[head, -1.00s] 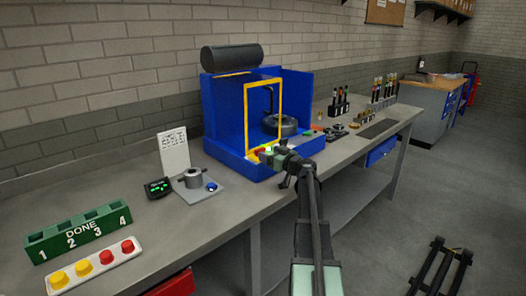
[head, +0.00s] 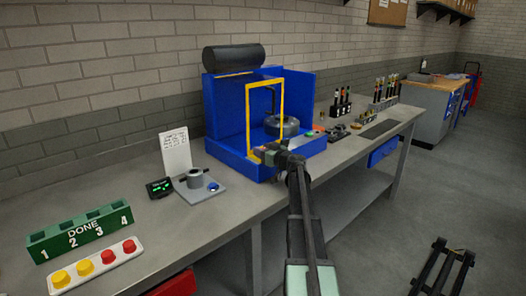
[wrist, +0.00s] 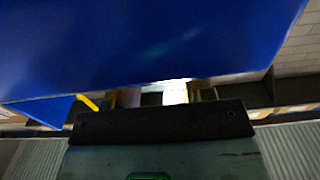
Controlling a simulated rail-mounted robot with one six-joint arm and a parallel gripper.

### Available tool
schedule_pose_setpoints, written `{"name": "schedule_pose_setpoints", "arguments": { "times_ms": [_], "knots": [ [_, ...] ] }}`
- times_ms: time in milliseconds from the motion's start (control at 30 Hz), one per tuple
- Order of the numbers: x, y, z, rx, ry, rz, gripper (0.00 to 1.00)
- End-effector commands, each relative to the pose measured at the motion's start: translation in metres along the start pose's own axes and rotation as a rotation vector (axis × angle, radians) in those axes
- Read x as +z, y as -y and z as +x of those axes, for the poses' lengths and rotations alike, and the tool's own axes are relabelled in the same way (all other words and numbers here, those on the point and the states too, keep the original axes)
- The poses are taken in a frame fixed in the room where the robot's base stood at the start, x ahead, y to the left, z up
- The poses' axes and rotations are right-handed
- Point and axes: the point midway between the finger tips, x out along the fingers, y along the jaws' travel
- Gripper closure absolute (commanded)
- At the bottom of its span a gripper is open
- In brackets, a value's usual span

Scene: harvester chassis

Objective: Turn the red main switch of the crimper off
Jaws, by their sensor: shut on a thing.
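The crimper (head: 222,128) is the blue machine on the bench, with a yellow frame around its opening. Its blue wall also fills the upper part of the wrist view (wrist: 140,45). My gripper (head: 255,155) is at the crimper's front left, low by the yellow frame. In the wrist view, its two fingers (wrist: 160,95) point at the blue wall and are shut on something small. The red main switch is not clearly visible; the gripper covers that spot, so the switch's position cannot be read.
A green button (head: 310,134) and an orange-red one (head: 318,128) sit on the crimper's front right. A grey fixture (head: 197,180) and a small display (head: 160,187) stand to its left. A button strip (head: 95,263) and green numbered rack (head: 80,232) lie nearer.

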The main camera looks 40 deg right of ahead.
Motion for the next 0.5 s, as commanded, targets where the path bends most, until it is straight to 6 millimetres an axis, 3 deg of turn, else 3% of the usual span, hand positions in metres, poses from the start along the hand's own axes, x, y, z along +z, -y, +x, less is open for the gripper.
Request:
{"name": "schedule_pose_setpoints", "arguments": {
  "times_ms": [267, 500],
  "knots": [
    [0.0001, -0.0017, 0.0007, -0.059, 0.0, 0.0, 0.75],
    [0.0001, -0.0047, 0.0013, -0.209, 0.0, 0.0, 0.75]
  ]
}}
